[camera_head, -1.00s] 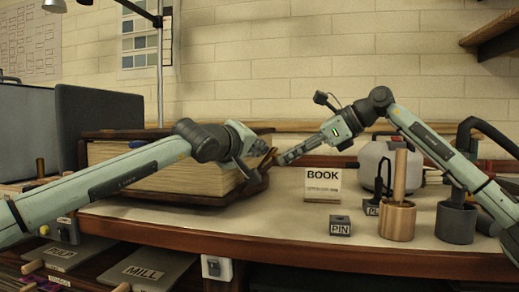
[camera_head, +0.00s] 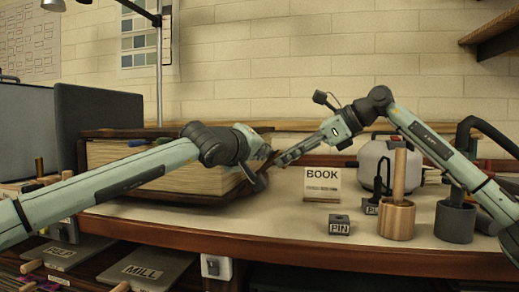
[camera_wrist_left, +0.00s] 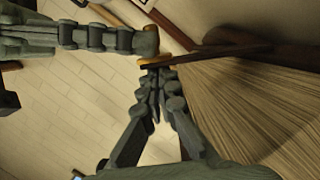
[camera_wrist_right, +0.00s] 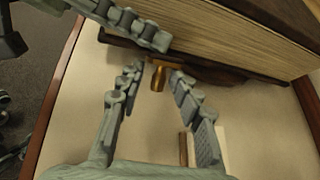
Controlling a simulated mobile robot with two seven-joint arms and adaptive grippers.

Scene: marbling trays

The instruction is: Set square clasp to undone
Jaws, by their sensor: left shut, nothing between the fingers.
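The big book (camera_head: 165,180) lies on the bench with dark boards and a thick cream page block. It also shows in the left wrist view (camera_wrist_left: 260,105) and the right wrist view (camera_wrist_right: 235,40). A small brass piece (camera_wrist_right: 158,79), perhaps the square clasp, shows at the book's edge in the right wrist view; its shape and setting are unclear. My left gripper (camera_wrist_left: 155,76) is shut and empty, its tips close to the cover edge. My right gripper (camera_wrist_right: 156,69) is open, its fingers on either side of the brass piece in that view. Contact cannot be told.
Bare bench top (camera_head: 275,215) lies before the book. Both grippers are close together.

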